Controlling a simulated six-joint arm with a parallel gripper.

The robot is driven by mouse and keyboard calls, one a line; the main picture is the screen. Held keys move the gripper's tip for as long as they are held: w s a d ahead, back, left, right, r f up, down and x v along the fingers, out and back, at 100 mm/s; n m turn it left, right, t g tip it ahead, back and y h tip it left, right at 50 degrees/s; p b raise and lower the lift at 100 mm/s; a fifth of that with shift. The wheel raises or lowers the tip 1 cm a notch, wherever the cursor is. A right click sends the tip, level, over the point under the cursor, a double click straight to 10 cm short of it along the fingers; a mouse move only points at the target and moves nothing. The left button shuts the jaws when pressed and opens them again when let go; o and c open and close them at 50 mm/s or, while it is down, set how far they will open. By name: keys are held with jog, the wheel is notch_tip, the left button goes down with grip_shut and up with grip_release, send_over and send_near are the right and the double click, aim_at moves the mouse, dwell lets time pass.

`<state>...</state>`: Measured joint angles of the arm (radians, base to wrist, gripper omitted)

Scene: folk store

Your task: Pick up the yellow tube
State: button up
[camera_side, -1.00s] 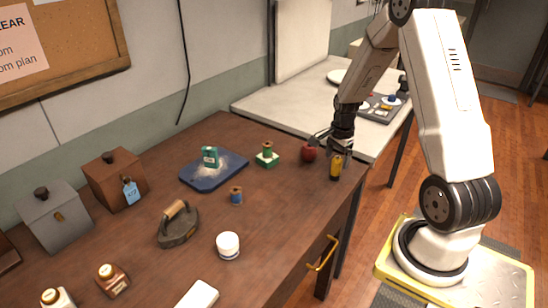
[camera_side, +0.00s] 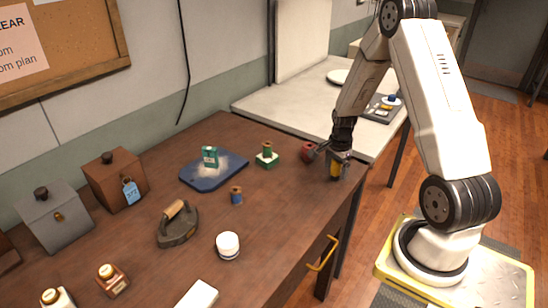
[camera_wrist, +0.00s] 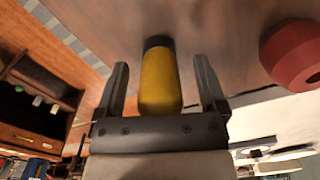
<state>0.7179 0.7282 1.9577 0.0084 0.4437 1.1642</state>
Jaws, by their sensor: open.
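The yellow tube (camera_side: 335,169) stands upright near the right end of the brown table, with a dark end showing in the wrist view. In the wrist view the tube (camera_wrist: 160,82) lies between the two fingers of my gripper (camera_wrist: 162,85). The fingers are open, one on each side, with a visible gap between each finger and the tube. In the side view my gripper (camera_side: 338,163) is down around the tube and hides part of it.
A red round object (camera_side: 308,151) stands just left of my gripper; it also shows in the wrist view (camera_wrist: 290,55). The table's right edge is close to the tube.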

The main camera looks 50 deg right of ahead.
jog(key=c, duration=1)
jog(key=shift+r, duration=0.1)
jog(key=shift+r, duration=0.75)
jog(key=s+a+r, duration=0.7)
jog(key=s+r, duration=0.4)
jog(key=shift+s+a+r, duration=0.15)
jog(key=shift+s+a, duration=0.15)
jog(key=shift+s, duration=0.1)
